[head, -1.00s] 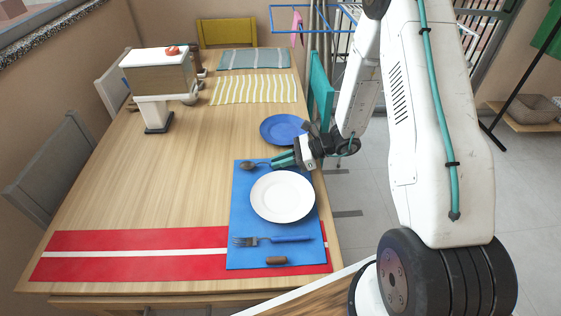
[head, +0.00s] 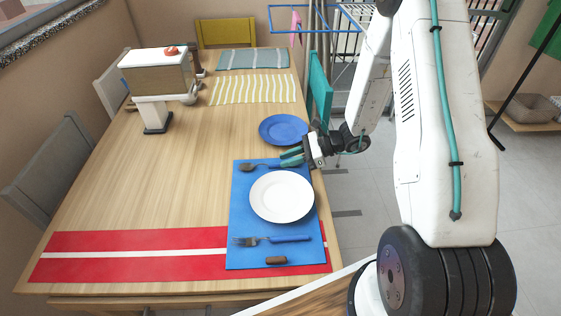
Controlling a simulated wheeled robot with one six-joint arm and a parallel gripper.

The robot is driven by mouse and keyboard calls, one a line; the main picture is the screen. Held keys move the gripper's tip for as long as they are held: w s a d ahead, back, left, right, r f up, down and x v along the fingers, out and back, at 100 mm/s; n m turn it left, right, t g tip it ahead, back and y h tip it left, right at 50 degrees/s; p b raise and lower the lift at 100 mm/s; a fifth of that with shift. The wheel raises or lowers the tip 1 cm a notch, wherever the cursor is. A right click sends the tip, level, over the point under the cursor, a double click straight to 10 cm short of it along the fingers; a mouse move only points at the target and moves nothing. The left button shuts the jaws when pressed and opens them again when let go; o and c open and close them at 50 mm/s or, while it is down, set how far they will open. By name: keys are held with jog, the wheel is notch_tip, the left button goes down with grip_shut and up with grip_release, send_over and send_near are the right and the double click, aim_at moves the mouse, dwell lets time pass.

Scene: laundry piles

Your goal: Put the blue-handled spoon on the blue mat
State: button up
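The blue-handled spoon (head: 247,168) lies at the far edge of the blue mat (head: 238,208), its dark bowl to the left and its handle running right toward my gripper. The right end of the handle is partly hidden by the fingers. My gripper (head: 286,157) is at the mat's far right corner, its teal fingers apart, with the spoon's visible part lying outside them. Whether a fingertip touches the handle is too small to tell.
A white plate (head: 281,197) and a blue-handled fork (head: 273,239) lie on the mat. A blue plate (head: 283,129) sits just beyond the gripper. A brown piece (head: 276,260) lies near the front.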

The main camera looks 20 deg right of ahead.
jog(key=v, duration=0.8)
jog(key=shift+s+d+r, duration=0.1)
jog(key=shift+d+r, duration=0.1)
jog(key=s+a+r+n+g+h, duration=0.35)
jog(key=s+r+n, duration=0.25)
jog(key=r, duration=0.3)
jog(key=s+a+r+n+g+h, duration=0.25)
jog(key=s+a+r+n, duration=0.3)
jog(key=r, duration=0.45)
jog(key=s+d+r+n+t+h, duration=0.1)
jog(key=s+r+n+h, duration=0.2)
jog(key=s, duration=0.4)
jog(key=s+r+n+t+h, duration=0.2)
jog(key=s+r+n+h, duration=0.2)
jog(key=s+n, duration=0.3)
jog(key=shift+s+d+r, duration=0.4)
jog(key=shift+s+r, duration=0.2)
jog(key=shift+r, duration=0.05)
